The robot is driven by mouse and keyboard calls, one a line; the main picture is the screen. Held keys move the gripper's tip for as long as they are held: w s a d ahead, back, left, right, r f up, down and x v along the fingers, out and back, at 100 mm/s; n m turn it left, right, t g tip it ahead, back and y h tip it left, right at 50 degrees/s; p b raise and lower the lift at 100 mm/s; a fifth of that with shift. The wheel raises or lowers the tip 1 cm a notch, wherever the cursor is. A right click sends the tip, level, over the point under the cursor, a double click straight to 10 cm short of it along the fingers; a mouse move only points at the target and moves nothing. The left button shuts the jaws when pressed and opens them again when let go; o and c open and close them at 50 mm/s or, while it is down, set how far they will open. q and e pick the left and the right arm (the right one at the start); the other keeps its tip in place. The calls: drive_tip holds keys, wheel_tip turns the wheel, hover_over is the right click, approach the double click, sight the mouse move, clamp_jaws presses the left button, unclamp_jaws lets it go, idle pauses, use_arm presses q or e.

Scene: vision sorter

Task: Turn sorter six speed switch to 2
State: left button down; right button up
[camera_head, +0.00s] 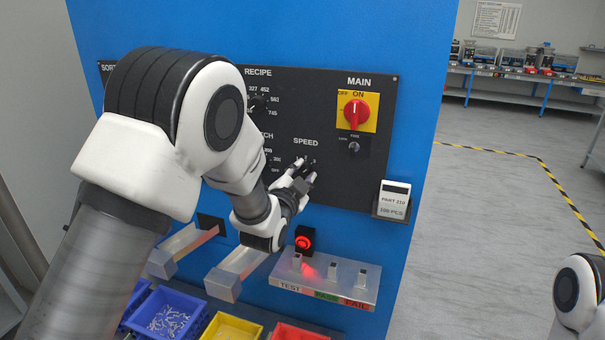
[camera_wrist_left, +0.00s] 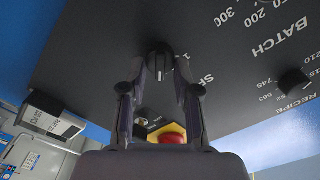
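The speed switch (camera_head: 309,163) is a black rotary knob on the dark panel, under the SPEED label (camera_head: 305,142). My left gripper (camera_head: 306,173) is at it and partly covers its scale. In the left wrist view the black knob (camera_wrist_left: 159,57) sits between the tips of my left gripper (camera_wrist_left: 161,68). The fingers are apart, one on each side of the knob, with a narrow gap seen at each side. The speed numbers and the knob's setting cannot be read. My right gripper is out of view.
The red main switch (camera_head: 355,112) on its yellow plate is above right of the speed knob. The recipe knob (camera_head: 258,103) is above left. Below are a lit red button (camera_head: 305,241), a grey ledge (camera_head: 327,281) and coloured bins. A part display (camera_head: 394,199) is at right.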

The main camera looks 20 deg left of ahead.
use_arm(q)
drive_tip(key=shift+f+n+b, duration=0.1)
drive_tip(key=shift+n+b, duration=0.6)
drive_tip(key=shift+b, duration=0.15)
drive_tip(key=n+b, duration=0.2)
drive_tip(key=n, duration=0.1)
drive_tip(key=shift+a+b, duration=0.15)
drive_tip(key=shift+b, duration=0.2)
drive_tip(key=n+b, duration=0.2)
drive_tip(key=n, duration=0.1)
drive_tip(key=shift+a+r+n, duration=0.1)
drive_tip(key=shift+r+n, duration=0.1)
drive_tip(key=shift+n, duration=0.1)
drive_tip(key=shift+r+n+b, duration=0.1)
drive_tip(key=shift+n+b, duration=0.3)
drive_tip(key=shift+b, duration=0.05)
drive_tip(key=c, duration=0.8)
unclamp_jaws()
drive_tip(key=shift+c, duration=0.2)
